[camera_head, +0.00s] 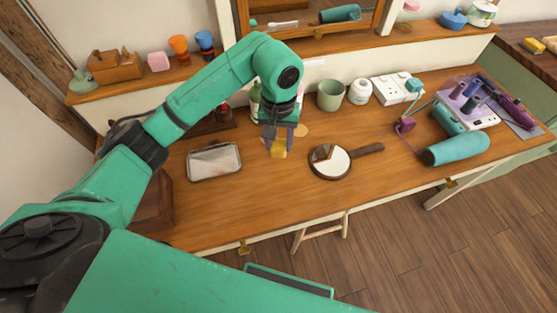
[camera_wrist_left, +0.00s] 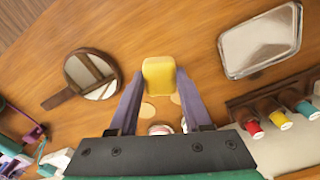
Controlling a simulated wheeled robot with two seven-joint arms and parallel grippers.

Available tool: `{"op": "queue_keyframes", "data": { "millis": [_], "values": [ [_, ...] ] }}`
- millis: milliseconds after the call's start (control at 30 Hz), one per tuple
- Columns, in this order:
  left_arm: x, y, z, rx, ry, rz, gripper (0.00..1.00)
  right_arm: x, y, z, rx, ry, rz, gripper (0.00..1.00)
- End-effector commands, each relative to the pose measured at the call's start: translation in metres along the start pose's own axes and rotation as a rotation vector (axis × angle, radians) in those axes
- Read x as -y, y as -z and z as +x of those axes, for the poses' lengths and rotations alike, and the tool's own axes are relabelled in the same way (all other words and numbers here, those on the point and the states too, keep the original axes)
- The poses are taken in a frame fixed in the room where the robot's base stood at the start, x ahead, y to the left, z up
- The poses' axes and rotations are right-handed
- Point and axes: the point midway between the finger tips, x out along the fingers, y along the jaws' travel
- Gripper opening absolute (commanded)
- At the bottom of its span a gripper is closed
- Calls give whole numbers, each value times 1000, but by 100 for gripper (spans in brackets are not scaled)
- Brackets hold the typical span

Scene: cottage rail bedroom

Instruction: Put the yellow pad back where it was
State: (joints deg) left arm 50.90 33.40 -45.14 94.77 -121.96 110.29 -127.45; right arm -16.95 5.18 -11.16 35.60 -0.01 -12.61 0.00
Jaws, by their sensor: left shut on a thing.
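The yellow pad (camera_head: 278,150) is a small block held at the fingertips of my left gripper (camera_head: 278,140), over the wooden table (camera_head: 245,205). In the left wrist view, the pad (camera_wrist_left: 159,76) sits between the two purple-grey fingers of the gripper (camera_wrist_left: 159,86), which is shut on it. I cannot tell whether the pad touches the tabletop. Pale round pads (camera_head: 301,130) lie on the table just behind the gripper. They also show in the left wrist view (camera_wrist_left: 148,110). My right gripper is not in view.
A round hand mirror (camera_head: 337,166) lies right of the gripper, and a metal tray (camera_head: 203,168) lies left. The front tabletop is clear.

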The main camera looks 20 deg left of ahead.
Motion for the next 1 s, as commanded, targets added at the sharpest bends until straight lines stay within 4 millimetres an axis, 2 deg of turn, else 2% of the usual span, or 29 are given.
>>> {"op": "queue_keyframes", "data": {
  "millis": [100,400,733,767,800,833,1000],
  "values": [
    [0,-1,28,4,0,-1,4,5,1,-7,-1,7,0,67],
    [0,0,77,2,-1,0,4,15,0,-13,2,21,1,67],
    [0,1,84,-2,0,2,4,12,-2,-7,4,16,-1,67],
    [0,1,83,-2,0,2,52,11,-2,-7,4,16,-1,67],
    [0,1,82,-2,-1,1,68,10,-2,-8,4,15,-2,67],
    [0,1,82,-2,-1,1,78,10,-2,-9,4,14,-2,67],
    [0,1,82,-2,-1,1,78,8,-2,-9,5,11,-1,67]
  ]
}}
